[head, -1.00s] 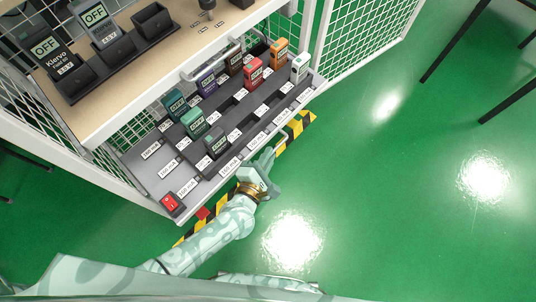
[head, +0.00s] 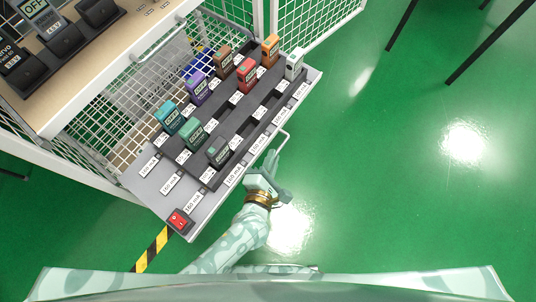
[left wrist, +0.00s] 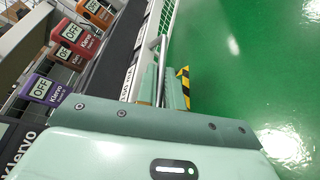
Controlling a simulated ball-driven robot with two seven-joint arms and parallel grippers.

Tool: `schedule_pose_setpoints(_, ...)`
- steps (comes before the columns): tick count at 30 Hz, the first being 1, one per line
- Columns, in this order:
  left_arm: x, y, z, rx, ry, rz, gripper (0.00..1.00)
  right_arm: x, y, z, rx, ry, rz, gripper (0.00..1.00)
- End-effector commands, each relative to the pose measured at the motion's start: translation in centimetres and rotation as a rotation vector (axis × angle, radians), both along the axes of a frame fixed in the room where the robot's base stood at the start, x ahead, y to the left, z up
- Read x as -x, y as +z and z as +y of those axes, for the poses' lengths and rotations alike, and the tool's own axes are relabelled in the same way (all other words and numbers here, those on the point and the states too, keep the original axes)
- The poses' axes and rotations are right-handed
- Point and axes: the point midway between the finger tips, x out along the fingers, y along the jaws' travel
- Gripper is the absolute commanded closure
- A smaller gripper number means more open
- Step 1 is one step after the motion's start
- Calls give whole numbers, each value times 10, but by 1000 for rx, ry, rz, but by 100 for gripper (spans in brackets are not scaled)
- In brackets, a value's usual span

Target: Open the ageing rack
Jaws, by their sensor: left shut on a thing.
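The ageing rack (head: 188,206) is a grey pull-out shelf holding several coloured testers in dark slotted rows, with white mA labels along its front. In the head view it stands well out from under the wooden-topped bench. A pale bar handle (head: 283,136) runs along its front edge; it also shows in the left wrist view (left wrist: 161,45). My left gripper (head: 273,166) is at the handle and shut on it, at the rack's front side. The fingers partly hide the grip in the left wrist view. My right gripper is not in view.
The bench top (head: 105,62) above the rack carries dark cradles with testers. A red switch (head: 179,219) sits at the rack's near corner. White mesh panels (head: 305,35) flank the bench. Green floor in front and to the right is clear, with thin dark legs at the upper right.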

Motion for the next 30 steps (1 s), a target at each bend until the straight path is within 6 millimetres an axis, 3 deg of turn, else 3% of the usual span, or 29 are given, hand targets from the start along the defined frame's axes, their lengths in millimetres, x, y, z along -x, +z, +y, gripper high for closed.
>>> schedule_pose_setpoints(13,2,-2,-1,-3,-2,3,100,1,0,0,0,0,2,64)
schedule_pose_setpoints(14,2,-2,-1,-3,-2,3,83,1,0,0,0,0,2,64)
schedule_pose_setpoints(15,2,-1,-1,-3,-1,2,72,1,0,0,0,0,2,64)
schedule_pose_setpoints(16,2,-1,-1,-3,-1,2,69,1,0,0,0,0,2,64)
schedule_pose_setpoints(30,2,1,-1,-1,1,0,69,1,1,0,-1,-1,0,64)
